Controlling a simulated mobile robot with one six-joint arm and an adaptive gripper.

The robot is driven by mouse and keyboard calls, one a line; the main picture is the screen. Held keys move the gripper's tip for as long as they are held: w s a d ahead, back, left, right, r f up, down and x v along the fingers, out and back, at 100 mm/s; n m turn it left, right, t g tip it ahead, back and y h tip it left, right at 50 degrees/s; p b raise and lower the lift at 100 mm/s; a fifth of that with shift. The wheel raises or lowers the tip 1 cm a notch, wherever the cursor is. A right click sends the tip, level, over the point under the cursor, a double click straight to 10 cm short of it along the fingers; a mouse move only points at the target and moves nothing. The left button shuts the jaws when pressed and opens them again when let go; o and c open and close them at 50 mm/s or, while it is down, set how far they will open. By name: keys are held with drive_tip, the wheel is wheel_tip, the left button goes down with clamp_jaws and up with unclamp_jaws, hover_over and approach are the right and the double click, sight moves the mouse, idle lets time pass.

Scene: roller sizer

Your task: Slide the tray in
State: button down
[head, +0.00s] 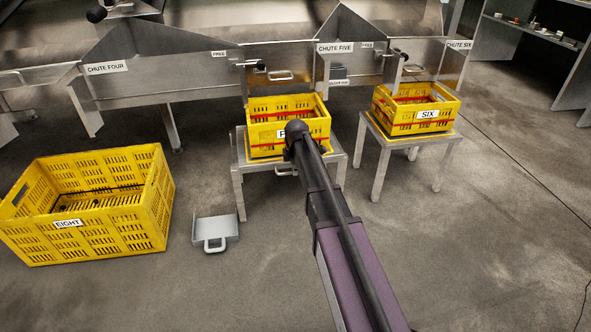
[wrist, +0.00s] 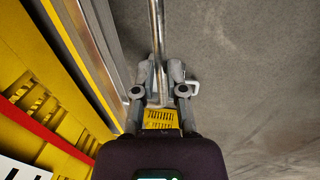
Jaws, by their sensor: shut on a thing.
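My gripper (wrist: 160,92) is in the wrist view, with its fingers around a pale metal bar or handle (wrist: 193,87) beside the front of the yellow crate. In the head view my arm reaches to the front of crate FIVE (head: 262,112), and its dark end hides the gripper. A pale handle (head: 285,173) shows below the front edge of the stand (head: 241,163) under that crate. What the handle belongs to is mostly hidden. A separate grey tray (head: 214,227) with a loop handle lies on the floor, left of the stand, apart from my gripper.
Crate SIX (head: 410,112) sits on its own stand (head: 419,138) to the right. Large crate EIGHT (head: 148,205) stands on the floor at left. Metal chutes (head: 170,75) run along the back. The floor at right is clear.

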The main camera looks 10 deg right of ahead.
drive_tip(key=shift+w, duration=2.2)
drive_tip(key=c, duration=0.7)
unclamp_jaws()
drive_tip(key=shift+s, duration=0.15)
